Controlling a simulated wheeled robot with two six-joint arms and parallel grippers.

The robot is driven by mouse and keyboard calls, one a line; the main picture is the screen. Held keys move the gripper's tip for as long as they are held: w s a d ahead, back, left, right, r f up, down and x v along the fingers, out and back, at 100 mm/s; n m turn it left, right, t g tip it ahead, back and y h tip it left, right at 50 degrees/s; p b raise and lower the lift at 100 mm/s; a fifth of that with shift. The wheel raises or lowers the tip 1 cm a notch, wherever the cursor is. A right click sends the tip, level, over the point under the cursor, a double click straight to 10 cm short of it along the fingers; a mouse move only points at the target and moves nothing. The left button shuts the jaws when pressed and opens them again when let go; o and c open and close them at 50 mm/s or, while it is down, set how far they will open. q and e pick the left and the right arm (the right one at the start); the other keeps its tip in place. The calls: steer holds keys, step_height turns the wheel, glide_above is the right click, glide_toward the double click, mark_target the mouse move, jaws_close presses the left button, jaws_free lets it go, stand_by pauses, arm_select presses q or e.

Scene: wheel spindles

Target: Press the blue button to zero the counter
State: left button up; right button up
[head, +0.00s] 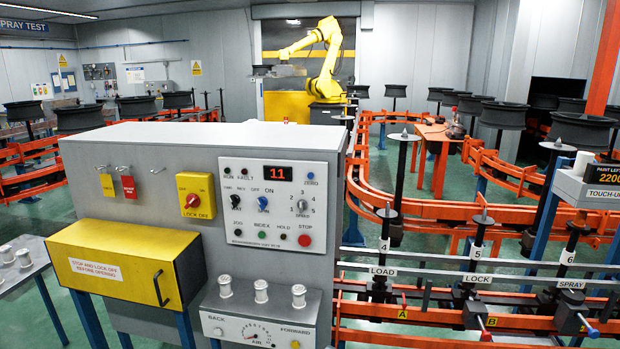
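The counter (278,174) on the white control panel (240,228) shows a red 11. A small blue button (310,176) labelled ZERO sits just right of the counter, near the panel's top right corner. A blue selector knob (262,202) marked SPIN, with OFF and ON above it, is lower on the same panel. Neither of my grippers is in view. Nothing hides the counter or the blue button.
The panel also holds a red stop button (305,240) and a speed dial (302,205). Left are a red lock-off switch (193,201) and a yellow box (128,265). Below stands a grey air console (261,318). Right is an orange conveyor rail (440,208) with spindles.

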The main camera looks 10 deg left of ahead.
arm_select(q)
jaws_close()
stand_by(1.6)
